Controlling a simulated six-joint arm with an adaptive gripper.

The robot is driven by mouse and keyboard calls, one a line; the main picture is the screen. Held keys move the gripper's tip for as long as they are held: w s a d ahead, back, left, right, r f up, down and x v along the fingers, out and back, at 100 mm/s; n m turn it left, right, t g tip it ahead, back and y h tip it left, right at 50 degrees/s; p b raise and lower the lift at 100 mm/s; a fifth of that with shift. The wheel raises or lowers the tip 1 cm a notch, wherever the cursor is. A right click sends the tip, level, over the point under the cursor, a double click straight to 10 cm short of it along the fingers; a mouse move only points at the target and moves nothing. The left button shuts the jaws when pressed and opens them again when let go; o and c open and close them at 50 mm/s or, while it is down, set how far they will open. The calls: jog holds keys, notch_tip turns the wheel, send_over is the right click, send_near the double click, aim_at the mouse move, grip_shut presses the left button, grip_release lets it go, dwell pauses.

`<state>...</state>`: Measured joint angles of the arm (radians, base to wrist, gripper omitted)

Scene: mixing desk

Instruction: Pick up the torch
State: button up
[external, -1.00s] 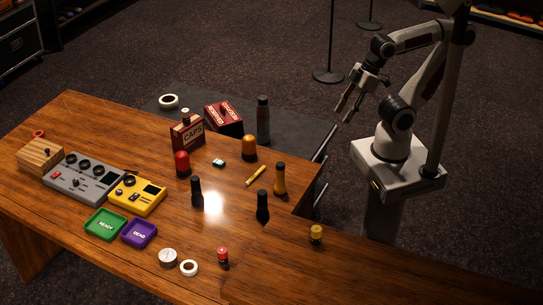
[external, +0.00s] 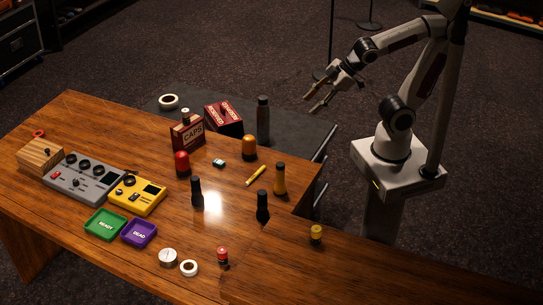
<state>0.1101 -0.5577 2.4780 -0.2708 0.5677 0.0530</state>
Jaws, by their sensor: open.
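Several torch-shaped things stand upright on the wooden desk (external: 70,122). I cannot tell from the picture which one the task means. My gripper (external: 309,103) is open and empty. It hangs in the air up and right of the desk, pointing down-left, apart from everything.
A dark bottle (external: 263,121), a red box (external: 223,118) and a CAPS box (external: 187,132) stand at the back. An amber lamp (external: 249,148), red lamp (external: 182,164) and yellow marker (external: 256,175) are nearby. Green (external: 105,224) and purple (external: 139,233) trays lie front left. The right front desk is mostly clear.

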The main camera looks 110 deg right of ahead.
jog(key=w+d+f+n+t+y, duration=0.1)
jog(key=w+d+f+n+t, duration=0.15)
jog(key=w, duration=0.55)
jog(key=w+d+f+n+t, duration=0.1)
jog(key=w+d+n, duration=0.25)
jog(key=w, duration=0.45)
jog(key=n+g+y, duration=0.2)
jog(key=n+y, duration=0.2)
jog(key=y, duration=0.8)
send_near(281, 163)
jog(key=x, duration=0.3)
jog(key=shift+w, duration=0.1)
jog(key=shift+a, duration=0.1)
jog(key=shift+x, duration=1.3)
